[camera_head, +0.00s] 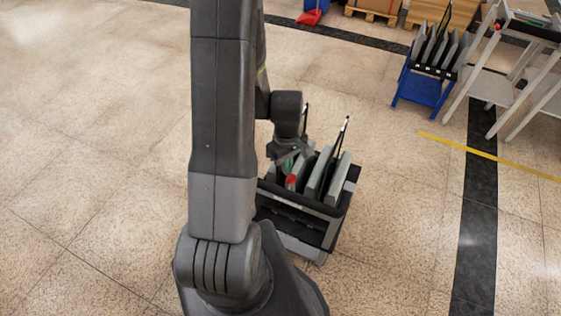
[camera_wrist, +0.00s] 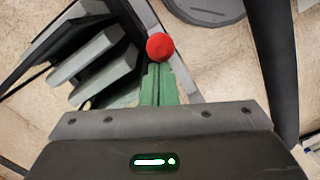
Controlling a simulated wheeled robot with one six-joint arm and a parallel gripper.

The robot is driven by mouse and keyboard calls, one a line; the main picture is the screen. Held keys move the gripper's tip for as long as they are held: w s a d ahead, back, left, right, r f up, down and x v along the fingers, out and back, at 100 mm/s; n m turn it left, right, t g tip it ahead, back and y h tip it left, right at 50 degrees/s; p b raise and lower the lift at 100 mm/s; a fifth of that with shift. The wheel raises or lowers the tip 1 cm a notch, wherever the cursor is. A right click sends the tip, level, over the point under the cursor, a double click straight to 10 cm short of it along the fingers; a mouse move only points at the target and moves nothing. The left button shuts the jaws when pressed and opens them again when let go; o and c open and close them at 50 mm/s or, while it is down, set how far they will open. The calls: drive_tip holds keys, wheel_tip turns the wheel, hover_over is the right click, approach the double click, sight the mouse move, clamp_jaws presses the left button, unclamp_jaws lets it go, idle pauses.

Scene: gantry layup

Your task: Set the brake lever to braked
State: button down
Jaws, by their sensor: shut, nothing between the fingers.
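A round red knob (camera_head: 291,181), which looks like the end of the brake lever, is at the near side of a dark cart (camera_head: 318,206) holding grey panels. In the wrist view the red knob (camera_wrist: 160,46) sits right at the tips of the green fingers. My gripper (camera_wrist: 158,68) is shut with nothing between its fingers; I cannot tell whether the tips touch the knob. In the head view my gripper (camera_head: 287,165) is over the cart's left part, partly hidden by my arm. The rest of the lever is mostly hidden, so its angle is unclear.
Grey panels (camera_wrist: 107,57) stand to the left of the fingers in the wrist view. A blue cart (camera_head: 421,90) with panels and a grey trolley (camera_head: 490,88) stand at the upper right. Pallets (camera_head: 374,10) are at the back. Floor left of my arm is clear.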

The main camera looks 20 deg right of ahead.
drive_tip(key=s+d+b, duration=0.1)
drive_tip(key=s+d, duration=0.1)
drive_tip(key=shift+s, duration=0.35)
drive_tip(key=shift+s+f, duration=0.1)
drive_tip(key=shift+s, duration=0.1)
idle(0.4)
